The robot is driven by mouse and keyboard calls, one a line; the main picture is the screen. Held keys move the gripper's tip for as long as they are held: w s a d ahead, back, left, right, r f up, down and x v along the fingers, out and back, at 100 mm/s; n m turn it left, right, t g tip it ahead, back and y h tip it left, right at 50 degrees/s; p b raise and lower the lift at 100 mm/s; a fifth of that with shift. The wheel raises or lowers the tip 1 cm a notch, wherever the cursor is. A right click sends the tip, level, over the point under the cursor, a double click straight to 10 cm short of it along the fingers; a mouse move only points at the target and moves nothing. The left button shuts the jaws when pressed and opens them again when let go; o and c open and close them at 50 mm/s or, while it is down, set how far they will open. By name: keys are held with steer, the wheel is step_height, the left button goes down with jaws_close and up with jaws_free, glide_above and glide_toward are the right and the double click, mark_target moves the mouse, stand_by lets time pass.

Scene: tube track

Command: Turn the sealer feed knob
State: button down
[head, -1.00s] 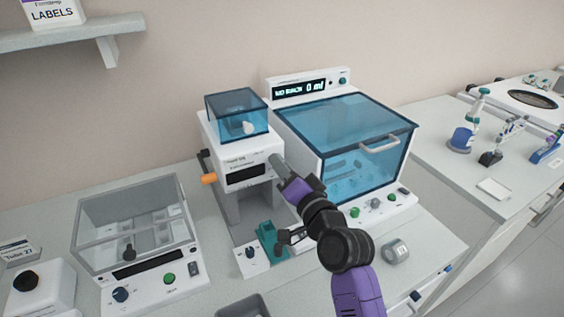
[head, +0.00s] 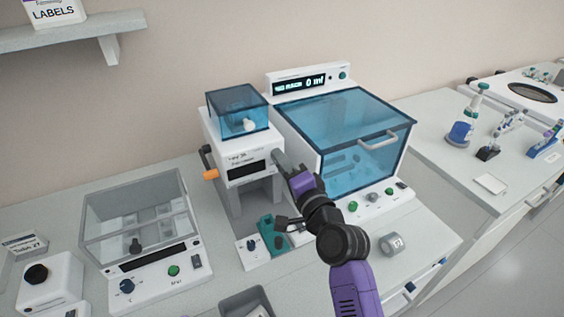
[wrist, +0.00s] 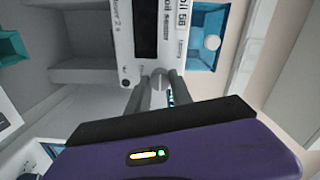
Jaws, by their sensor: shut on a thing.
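The sealer (head: 236,143) is the white machine with a blue clear hopper on top, an orange-tipped lever on its left and a dark display in front. My gripper (head: 279,160) reaches its right side in the head view. In the wrist view, the sealer's front (wrist: 150,35) fills the top, and the small grey round feed knob (wrist: 160,74) sits between the two fingertips (wrist: 159,84). The fingers are shut on the knob. In the head view my gripper hides the knob, so its angle cannot be told.
A blue-lidded machine (head: 350,130) stands close to the right of my gripper. A teal block (head: 271,233) and a small knobbed box (head: 251,250) lie below the sealer. A clear-lidded box (head: 135,220) stands left, a tape roll (head: 391,244) right.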

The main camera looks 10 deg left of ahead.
steer(key=shift+f, duration=0.1)
steer(key=c, duration=1.1)
jaws_free()
steer(key=shift+c, duration=0.2)
steer(key=shift+d, duration=0.1)
steer(key=b+v, duration=0.1)
steer(key=v, duration=0.6)
steer(key=shift+s+d, duration=0.2)
steer(key=shift+s, duration=0.15)
